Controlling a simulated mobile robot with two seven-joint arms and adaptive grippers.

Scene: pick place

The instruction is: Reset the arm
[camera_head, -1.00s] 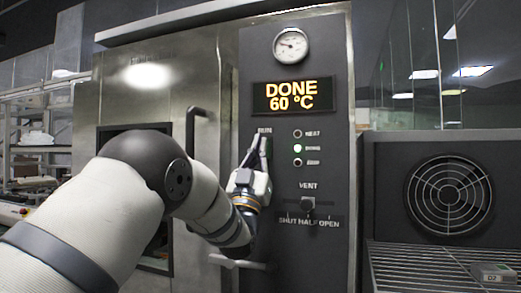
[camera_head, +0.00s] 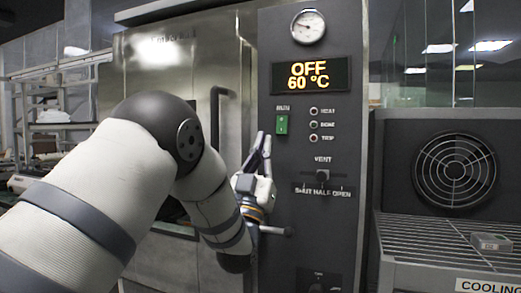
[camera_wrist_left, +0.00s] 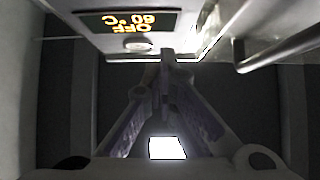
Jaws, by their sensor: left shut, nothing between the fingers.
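My left gripper (camera_head: 262,145) is shut and empty in the head view. The display (camera_head: 311,75) reads OFF 60 °C. In the left wrist view my left gripper (camera_wrist_left: 166,55) shows its fingers together, with the display (camera_wrist_left: 127,20) upside down beyond them. My right gripper is not in view.
The oven door has a dark vertical handle (camera_head: 215,120) beside my left arm. The vent slider (camera_head: 322,175) and a gauge (camera_head: 308,27) are on the panel. At right, a cooling rack (camera_head: 435,240) with a fan (camera_head: 454,171) holds a small grey box (camera_head: 491,241).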

